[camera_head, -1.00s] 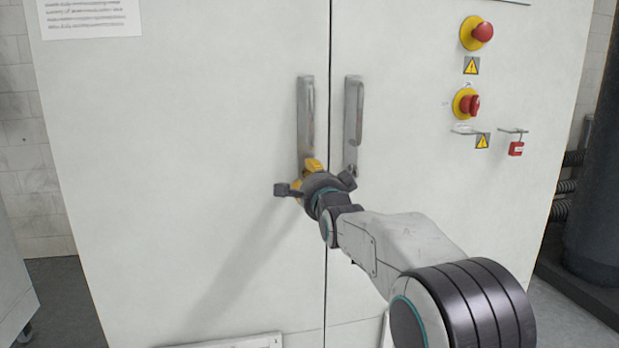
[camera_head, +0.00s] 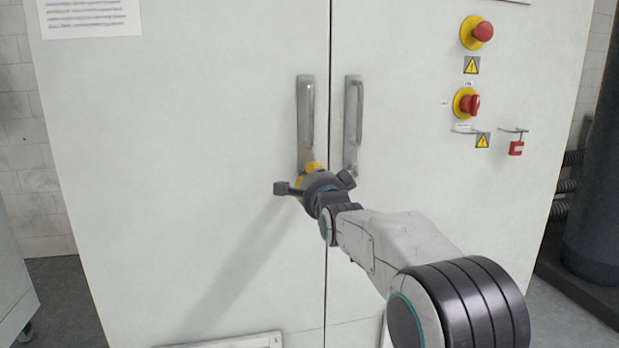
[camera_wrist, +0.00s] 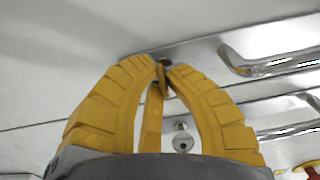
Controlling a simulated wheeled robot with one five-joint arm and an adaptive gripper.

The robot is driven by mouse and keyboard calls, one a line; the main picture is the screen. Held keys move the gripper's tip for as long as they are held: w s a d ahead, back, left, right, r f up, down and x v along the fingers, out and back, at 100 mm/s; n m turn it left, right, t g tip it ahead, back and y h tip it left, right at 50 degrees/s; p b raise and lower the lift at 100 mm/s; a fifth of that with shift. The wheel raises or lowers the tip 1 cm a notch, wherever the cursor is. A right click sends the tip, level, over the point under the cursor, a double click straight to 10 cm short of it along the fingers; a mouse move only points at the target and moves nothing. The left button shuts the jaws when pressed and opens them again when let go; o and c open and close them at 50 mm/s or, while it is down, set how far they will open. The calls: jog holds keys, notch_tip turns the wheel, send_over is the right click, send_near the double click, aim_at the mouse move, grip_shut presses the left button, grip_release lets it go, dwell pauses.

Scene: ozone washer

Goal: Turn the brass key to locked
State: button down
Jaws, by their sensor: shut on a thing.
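My gripper (camera_head: 312,168) is at the lower end of the left door handle's metal plate (camera_head: 304,130). In the wrist view its yellow fingers (camera_wrist: 162,66) come together at the tips on the plate. They are closed on the brass key (camera_wrist: 168,91), of which only a small piece shows between the fingers. The rest of the key and its lock are hidden, so I cannot tell the key's angle. In the head view the gripper body covers the key.
The right door handle (camera_head: 354,120) stands close beside my gripper. Its round keyhole (camera_wrist: 182,141) is empty.

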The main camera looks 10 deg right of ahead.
dwell(0.4)
jog(key=n+b, duration=0.2)
jog(key=n, duration=0.2)
jog(key=shift+d+n, duration=0.1)
jog(key=shift+n, duration=0.3)
jog(key=n+b, duration=0.1)
jog(key=n, duration=0.3)
jog(key=shift+n+b, duration=0.3)
jog(key=shift+b, duration=0.1)
jog(key=n+b, duration=0.1)
jog(key=n, duration=0.3)
jog(key=shift+r+n, duration=0.1)
jog(key=shift+n, duration=2.1)
jog(key=c, duration=1.3)
grip_release()
jog(key=shift+r, duration=0.1)
